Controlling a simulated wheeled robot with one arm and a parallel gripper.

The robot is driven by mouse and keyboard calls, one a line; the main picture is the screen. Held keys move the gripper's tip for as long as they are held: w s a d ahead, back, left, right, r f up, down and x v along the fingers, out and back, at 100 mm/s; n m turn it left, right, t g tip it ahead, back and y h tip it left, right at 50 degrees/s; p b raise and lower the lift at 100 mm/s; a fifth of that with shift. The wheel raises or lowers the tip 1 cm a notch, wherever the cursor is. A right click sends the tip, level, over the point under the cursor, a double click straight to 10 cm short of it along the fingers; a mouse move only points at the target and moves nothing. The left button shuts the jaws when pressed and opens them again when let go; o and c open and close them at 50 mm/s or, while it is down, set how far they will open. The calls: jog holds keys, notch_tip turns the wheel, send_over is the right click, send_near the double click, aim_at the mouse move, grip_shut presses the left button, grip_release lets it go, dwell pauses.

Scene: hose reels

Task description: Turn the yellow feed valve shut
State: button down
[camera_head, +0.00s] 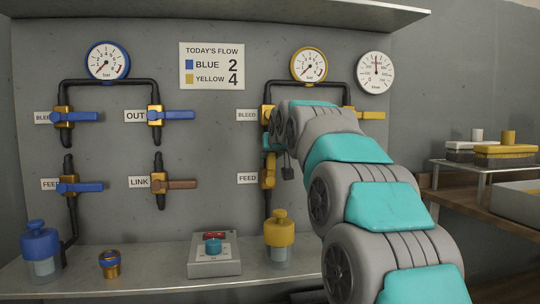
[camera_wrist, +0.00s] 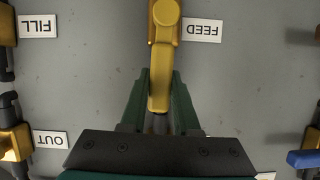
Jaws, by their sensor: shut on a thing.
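The yellow feed valve (camera_head: 268,176) sits on the dark vertical pipe beside the FEED label, right of the board's centre. In the wrist view, its yellow handle (camera_wrist: 160,85) lies in line with the pipe, and the FEED label reads upside down. My gripper (camera_wrist: 160,98) has its green fingers on both sides of the handle, shut on its free end. In the head view my gripper (camera_head: 272,142) reaches the valve from the right, just above its body; my arm and wrist partly hide the fingers and handle.
A yellow bleed valve (camera_head: 265,111) is close above. Blue-handled valves (camera_head: 82,188) and a brown-handled link valve (camera_head: 178,184) are left. A yellow-capped bottle (camera_head: 279,230) and a button box (camera_head: 213,256) stand on the shelf below. The gauge (camera_head: 309,65) is above.

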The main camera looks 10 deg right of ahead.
jog(key=d+f+m+y, duration=0.1)
jog(key=m, duration=0.1)
jog(key=d+m+y, duration=0.1)
jog(key=d+m, duration=0.1)
jog(key=d+f+m+y, duration=0.1)
jog(key=d+m+y, duration=0.1)
jog(key=shift+d+f+t, duration=0.15)
jog(key=shift+f+t, duration=0.2)
jog(key=shift+t, duration=0.05)
jog(key=shift+d+f+m+t+y+b, duration=0.4)
jog(key=shift+f+m, duration=0.4)
jog(key=shift+m, duration=0.4)
jog(key=shift+d+f+m+t+y+b, duration=0.2)
jog(key=shift+f+m+t+y, duration=0.2)
jog(key=shift+f+m, duration=0.65)
jog(key=shift+d+f+m+t+y+b, duration=0.3)
jog(key=shift+f+m+y, duration=0.25)
jog(key=shift+m, duration=0.8)
jog(key=shift+f, duration=0.1)
jog(key=c, duration=0.6)
grip_release()
jog(key=shift+c, duration=0.2)
